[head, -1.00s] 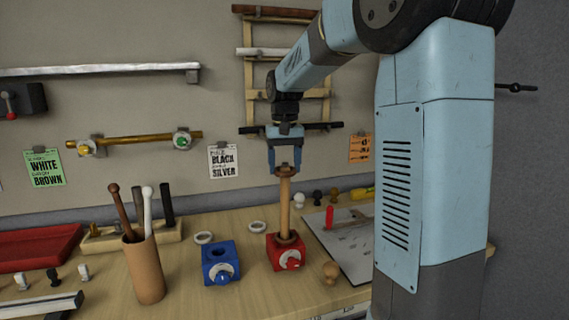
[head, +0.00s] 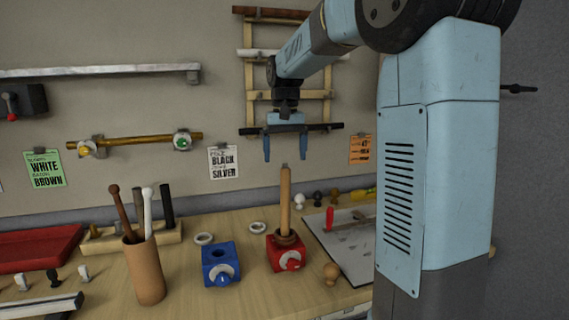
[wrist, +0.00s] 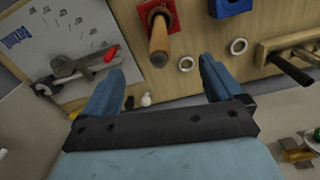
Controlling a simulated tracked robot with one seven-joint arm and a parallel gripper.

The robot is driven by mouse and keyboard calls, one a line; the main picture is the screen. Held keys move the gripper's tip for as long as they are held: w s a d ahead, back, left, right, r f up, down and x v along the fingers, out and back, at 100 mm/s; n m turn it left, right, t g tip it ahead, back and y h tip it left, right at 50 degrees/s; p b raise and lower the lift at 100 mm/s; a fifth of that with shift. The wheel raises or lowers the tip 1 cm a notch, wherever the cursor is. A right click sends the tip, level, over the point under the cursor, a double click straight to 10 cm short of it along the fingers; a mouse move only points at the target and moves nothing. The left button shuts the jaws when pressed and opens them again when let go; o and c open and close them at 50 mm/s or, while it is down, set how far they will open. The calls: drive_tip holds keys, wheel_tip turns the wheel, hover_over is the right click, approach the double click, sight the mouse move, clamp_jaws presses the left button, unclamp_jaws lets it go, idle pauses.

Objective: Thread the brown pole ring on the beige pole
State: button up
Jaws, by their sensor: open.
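The beige pole (head: 285,202) stands upright in the red block (head: 288,259) on the table. The brown pole ring (head: 287,235) sits low around the pole, down at the block. In the wrist view the pole (wrist: 159,42) points up towards me, with the red block (wrist: 148,10) behind it. My gripper (head: 285,158) is open and empty above the pole's top, apart from it. In the wrist view its fingers (wrist: 161,70) are spread wide on either side, nothing between them.
A brown cup (head: 145,270) of poles is further left. A board with a red-handled tool (head: 330,218) lies right. A wall rack (head: 290,95) is behind my gripper.

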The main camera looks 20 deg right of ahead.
wheel_tip(320, 180, up, 10)
idle(0.4)
drive_tip(key=shift+a, duration=0.1)
idle(0.6)
drive_tip(key=s+f+t, duration=0.2)
drive_tip(key=s+f, duration=0.2)
drive_tip(key=s, duration=0.5)
drive_tip(key=s+f+n+t, duration=0.1)
drive_tip(key=s+f, duration=0.4)
drive_tip(key=s, duration=0.5)
drive_tip(key=s+f+t, duration=0.2)
drive_tip(key=s+f, duration=0.3)
drive_tip(key=s, duration=0.4)
drive_tip(key=shift+s+a+f+n+t, duration=0.15)
drive_tip(key=shift+s+f+n+t, duration=0.1)
drive_tip(key=shift+s+n+t, duration=0.05)
